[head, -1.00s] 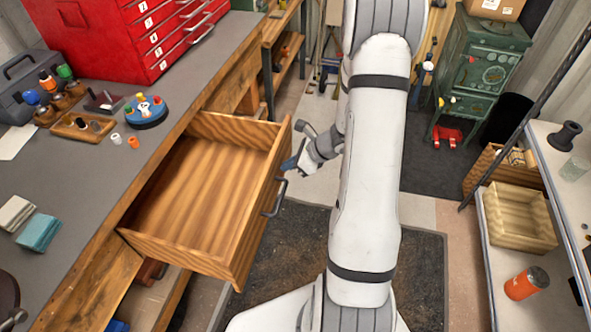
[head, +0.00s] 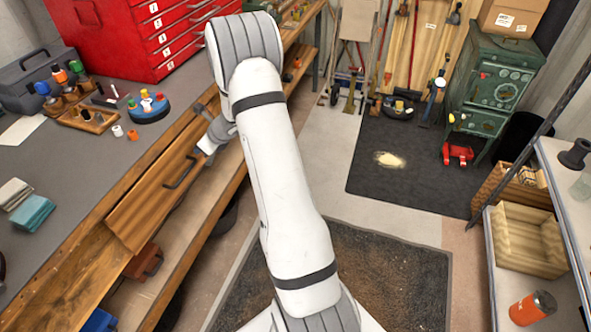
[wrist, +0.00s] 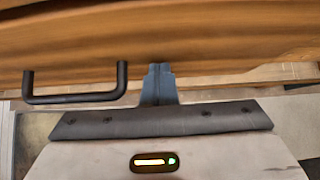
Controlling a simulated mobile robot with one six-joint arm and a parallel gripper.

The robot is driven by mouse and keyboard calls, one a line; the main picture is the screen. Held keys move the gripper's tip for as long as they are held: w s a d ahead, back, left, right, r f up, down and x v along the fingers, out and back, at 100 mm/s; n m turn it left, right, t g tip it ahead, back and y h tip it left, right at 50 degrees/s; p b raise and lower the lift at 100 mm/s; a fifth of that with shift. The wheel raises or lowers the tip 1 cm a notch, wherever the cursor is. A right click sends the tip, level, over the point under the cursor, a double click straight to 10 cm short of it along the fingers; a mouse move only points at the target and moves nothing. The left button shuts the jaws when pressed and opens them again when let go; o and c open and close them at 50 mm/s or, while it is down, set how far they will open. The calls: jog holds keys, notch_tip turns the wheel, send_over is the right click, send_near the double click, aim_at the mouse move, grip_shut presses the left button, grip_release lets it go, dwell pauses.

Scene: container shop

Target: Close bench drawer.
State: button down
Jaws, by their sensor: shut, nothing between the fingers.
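The bench drawer (head: 163,190) is a wooden front with a dark bar handle (head: 180,172). In the head view its front is near the bench's front face and its inside no longer shows. In the wrist view the drawer front (wrist: 220,40) fills the top, with the handle (wrist: 75,98) to the left of my fingers. My gripper (head: 204,150) is at the drawer front, beyond the handle. In the wrist view my gripper (wrist: 160,70) is shut and empty, its fingertips at the lower part of the wood. I cannot tell whether they touch it.
The grey bench top (head: 70,170) holds a red tool chest (head: 120,35) and small bottles in wooden holders. A shelf (head: 545,200) with a wooden bin (head: 525,240) and an orange can (head: 532,308) stands at right. The floor between is largely open, with a dark mat (head: 370,275).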

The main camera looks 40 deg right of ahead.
jog(key=shift+w+a+r, duration=0.1)
jog(key=shift+w+r, duration=0.2)
jog(key=shift+w, duration=0.2)
